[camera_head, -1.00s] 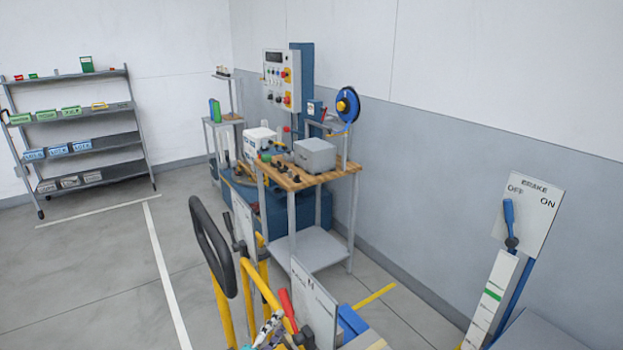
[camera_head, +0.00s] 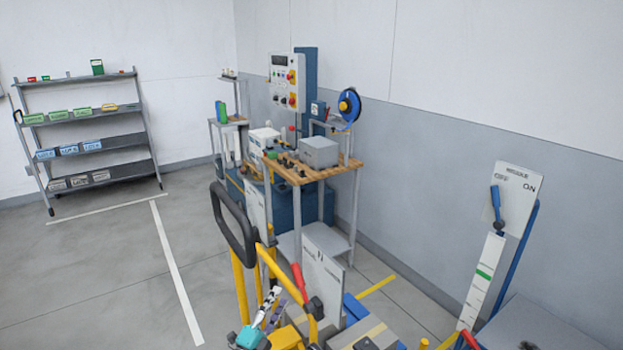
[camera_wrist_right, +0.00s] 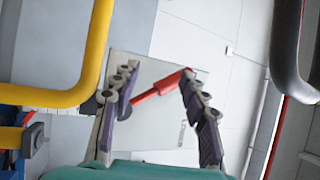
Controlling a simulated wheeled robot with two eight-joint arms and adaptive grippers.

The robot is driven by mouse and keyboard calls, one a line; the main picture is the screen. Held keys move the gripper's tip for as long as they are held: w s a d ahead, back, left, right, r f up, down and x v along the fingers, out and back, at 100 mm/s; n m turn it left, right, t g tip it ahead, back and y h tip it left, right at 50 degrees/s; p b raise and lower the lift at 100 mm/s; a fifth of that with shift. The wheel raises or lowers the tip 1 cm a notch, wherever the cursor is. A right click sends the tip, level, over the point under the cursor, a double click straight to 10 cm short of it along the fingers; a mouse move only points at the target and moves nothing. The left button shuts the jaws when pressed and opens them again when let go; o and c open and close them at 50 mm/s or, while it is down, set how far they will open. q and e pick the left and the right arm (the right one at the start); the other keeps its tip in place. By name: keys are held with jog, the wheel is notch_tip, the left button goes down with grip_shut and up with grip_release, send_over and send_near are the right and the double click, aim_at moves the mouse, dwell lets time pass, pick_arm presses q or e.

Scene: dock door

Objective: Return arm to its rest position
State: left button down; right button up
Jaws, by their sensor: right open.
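My right gripper (camera_head: 270,308) is at the bottom of the head view, with a teal body and pale, dark-padded fingers, beside yellow rails. In the right wrist view my right gripper (camera_wrist_right: 158,105) shows its two fingers spread apart, open, with nothing held. A red lever handle (camera_wrist_right: 160,85) appears between and beyond the fingers, in front of a pale panel (camera_wrist_right: 150,125). Whether a finger touches the handle cannot be told. In the head view the red handle (camera_head: 298,280) stands just right of the gripper, by the white panel (camera_head: 323,258). My left gripper is not in view.
Yellow rails (camera_head: 267,262) and a black loop handle (camera_head: 228,222) stand close to the gripper. A wood-topped bench (camera_head: 325,173) stands behind. The floor (camera_head: 110,285) at left is clear.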

jog(key=w+d+r+n+t+y, duration=0.1)
jog(key=d+r+n+y, duration=0.1)
jog(key=r+n+y, duration=0.8)
jog(key=w+d+r+n+y, duration=0.15)
jog(key=r+n+y, duration=0.35)
jog(key=r, duration=0.9)
jog(key=s+d+f+n+g+h, duration=0.1)
jog(key=s+d+f+g, duration=0.3)
jog(key=s, duration=0.7)
jog(key=s+d+f+n+g+h, duration=0.2)
jog(key=s+d+f+n+g, duration=0.1)
jog(key=s+d+f, duration=0.5)
jog(key=s+d+f+n+g+h, duration=0.2)
jog(key=s+d+f+g, duration=0.3)
jog(key=s+d, duration=0.7)
jog(key=shift+s+d+f+n+g, duration=0.15)
jog(key=shift+s+f+n+g, duration=0.25)
jog(key=shift+s+f, duration=0.65)
jog(key=shift+s+r, duration=0.15)
jog(key=shift+r, duration=0.1)
